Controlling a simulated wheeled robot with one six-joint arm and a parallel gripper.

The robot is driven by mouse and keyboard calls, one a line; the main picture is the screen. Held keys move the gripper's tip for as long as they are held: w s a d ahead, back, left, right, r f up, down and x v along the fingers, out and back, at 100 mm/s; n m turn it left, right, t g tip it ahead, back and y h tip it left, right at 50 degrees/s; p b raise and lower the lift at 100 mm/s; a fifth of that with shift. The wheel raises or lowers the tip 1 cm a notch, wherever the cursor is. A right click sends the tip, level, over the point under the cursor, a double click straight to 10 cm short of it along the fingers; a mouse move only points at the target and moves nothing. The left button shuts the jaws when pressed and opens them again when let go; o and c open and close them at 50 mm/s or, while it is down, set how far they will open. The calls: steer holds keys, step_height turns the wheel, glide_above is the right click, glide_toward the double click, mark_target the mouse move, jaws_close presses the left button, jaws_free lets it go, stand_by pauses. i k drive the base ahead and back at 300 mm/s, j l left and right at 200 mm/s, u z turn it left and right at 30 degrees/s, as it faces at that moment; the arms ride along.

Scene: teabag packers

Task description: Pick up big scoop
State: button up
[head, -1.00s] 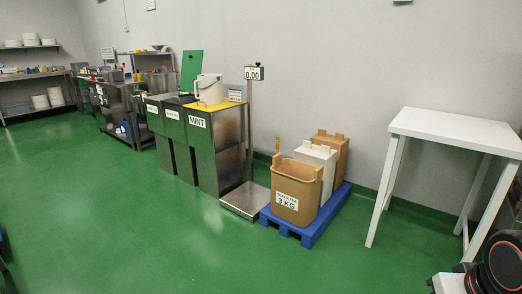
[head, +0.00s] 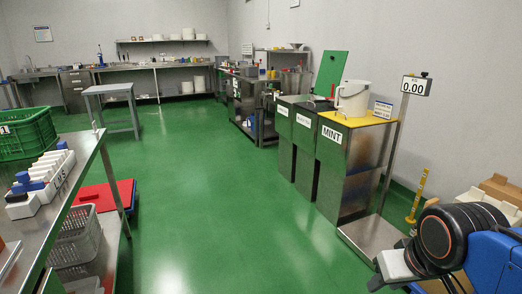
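I cannot make out a big scoop for certain in the head view. A white tub with a handle (head: 353,98) stands on the yellow top (head: 357,119) of the bin labelled MINT (head: 340,165); its inside is hidden from here.
A scale display reading 0.00 (head: 415,86) stands on a post, with its platform (head: 368,238) on the floor. A steel table (head: 84,176) with a green crate (head: 26,132) is at left. A grey table (head: 108,88) stands farther back. Green floor (head: 200,190) between is clear.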

mark_target(331, 102)
steer(key=i+u, duration=0.2)
steer(key=i, duration=0.65)
steer(key=i+l+u, duration=0.2)
steer(key=i, duration=0.65)
